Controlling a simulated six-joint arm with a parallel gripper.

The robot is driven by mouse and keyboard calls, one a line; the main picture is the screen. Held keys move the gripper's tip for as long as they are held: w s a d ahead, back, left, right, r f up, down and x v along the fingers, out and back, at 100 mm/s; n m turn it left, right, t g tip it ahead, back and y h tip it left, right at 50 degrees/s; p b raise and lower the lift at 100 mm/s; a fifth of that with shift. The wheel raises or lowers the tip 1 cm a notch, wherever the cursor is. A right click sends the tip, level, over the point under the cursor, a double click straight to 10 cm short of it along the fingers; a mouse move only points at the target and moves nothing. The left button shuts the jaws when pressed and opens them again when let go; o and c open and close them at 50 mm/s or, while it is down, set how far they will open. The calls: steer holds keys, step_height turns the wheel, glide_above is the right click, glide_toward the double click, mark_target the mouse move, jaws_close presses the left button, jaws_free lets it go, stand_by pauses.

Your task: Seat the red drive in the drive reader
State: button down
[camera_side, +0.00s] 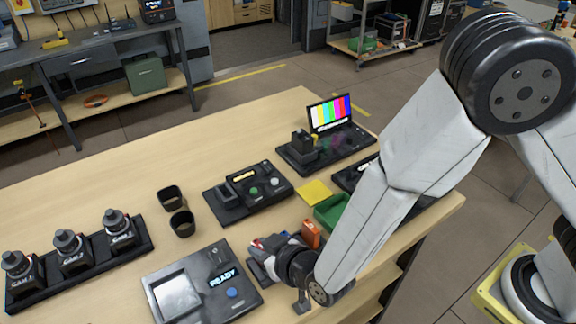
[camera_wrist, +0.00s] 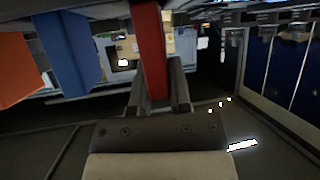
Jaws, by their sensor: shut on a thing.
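The red drive (camera_wrist: 150,48) stands between the two fingers of my gripper (camera_wrist: 160,95) in the wrist view, and the gripper is shut on it. In the side view my gripper (camera_side: 270,252) is low at the table's front edge, with only a bit of the red drive (camera_side: 256,242) showing. A blue drive (camera_wrist: 68,50) and an orange drive (camera_wrist: 15,70) stand to the left in the wrist view. The orange drive (camera_side: 310,233) is behind my gripper in the side view. I cannot tell for sure which console is the drive reader.
A console with a READY display (camera_side: 203,285) lies left of my gripper. A console with an amber display (camera_side: 248,192) is farther back, near two dark cups (camera_side: 182,223). A colour-bar monitor (camera_side: 330,112), yellow pad (camera_side: 314,193) and green tray (camera_side: 330,212) are nearby. Cameras (camera_side: 72,250) stand left.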

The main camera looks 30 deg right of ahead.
steer(key=c, duration=0.6)
jaws_free()
steer(key=shift+s+d+f, duration=0.2)
steer(key=shift+s+f, duration=0.15)
steer(key=shift+f, duration=0.1)
steer(key=shift+w+r, duration=0.1)
steer(key=shift+a, duration=0.1)
steer(key=shift+f, duration=0.2)
steer(key=shift+v, duration=3.9)
steer(key=shift+w+r, duration=0.15)
steer(key=shift+r, duration=0.05)
